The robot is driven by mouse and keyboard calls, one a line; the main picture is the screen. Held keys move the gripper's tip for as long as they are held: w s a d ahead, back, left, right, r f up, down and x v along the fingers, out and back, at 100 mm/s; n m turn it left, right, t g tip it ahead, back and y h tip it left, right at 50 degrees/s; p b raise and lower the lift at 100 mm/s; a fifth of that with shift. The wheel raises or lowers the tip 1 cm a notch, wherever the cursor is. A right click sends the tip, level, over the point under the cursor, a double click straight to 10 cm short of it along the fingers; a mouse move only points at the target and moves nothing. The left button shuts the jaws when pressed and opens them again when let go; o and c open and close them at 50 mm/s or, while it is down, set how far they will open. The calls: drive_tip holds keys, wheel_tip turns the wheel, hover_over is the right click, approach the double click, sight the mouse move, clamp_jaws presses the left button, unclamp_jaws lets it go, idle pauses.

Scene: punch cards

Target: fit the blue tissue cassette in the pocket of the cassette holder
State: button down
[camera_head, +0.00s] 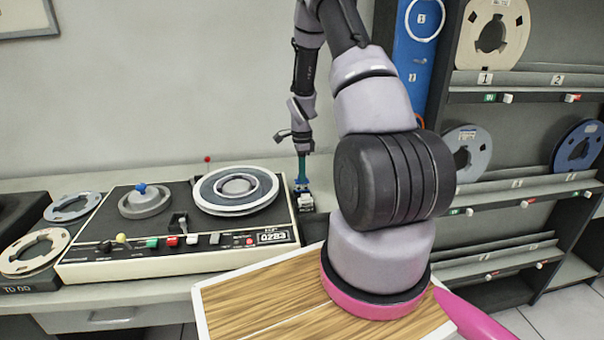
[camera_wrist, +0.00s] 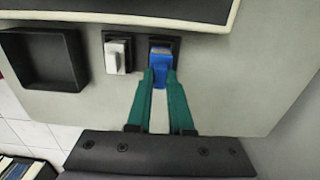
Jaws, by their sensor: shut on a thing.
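My gripper (camera_wrist: 161,78) has teal fingers, shut on the blue tissue cassette (camera_wrist: 161,62) in the wrist view. The cassette is at a dark-framed pocket of the cassette holder (camera_wrist: 175,43), with the dark frame showing around its far end. How deep it sits cannot be told. In the head view my gripper (camera_head: 302,168) points down, with the small blue cassette (camera_head: 301,184) under its tips, just right of the tape console. Most detail there is too small to tell.
A white block (camera_wrist: 117,55) stands in a neighbouring dark frame, left of the blue cassette. A dark square tray (camera_wrist: 45,58) lies farther left. The tape console (camera_head: 180,262) is left of my gripper in the head view. Shelves with reels (camera_head: 466,151) stand at the right.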

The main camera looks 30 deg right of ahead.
drive_tip(key=shift+f, duration=1.65)
idle(0.7)
drive_tip(key=c, duration=0.7)
unclamp_jaws()
drive_tip(key=shift+c, duration=1.1)
drive_tip(key=shift+r, duration=4)
drive_tip(key=shift+r, duration=0.1)
